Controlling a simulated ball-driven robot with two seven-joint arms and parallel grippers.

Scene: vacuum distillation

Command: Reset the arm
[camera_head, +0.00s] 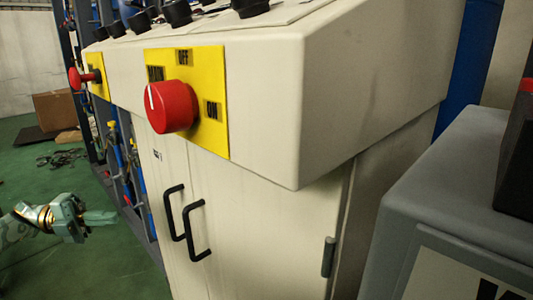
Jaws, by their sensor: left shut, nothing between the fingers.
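My left gripper (101,217) comes in from the left edge, low over the green floor. It is shut and empty, with its fingers pointing right toward the cabinet, and it is apart from everything. My right gripper is out of view. A beige control cabinet (340,95) fills the middle. On its front a red rotary knob (171,107) sits on a yellow plate (187,62) with dark labels, one reading ON. A red push button (84,77) is on another yellow plate further left.
Two black door handles (195,232) stick out from the cabinet doors. A grey case (460,190) stands close at the right. A cardboard box (55,110) lies at the back left, near pipes and a blue frame. The green floor (95,272) at the lower left is free.

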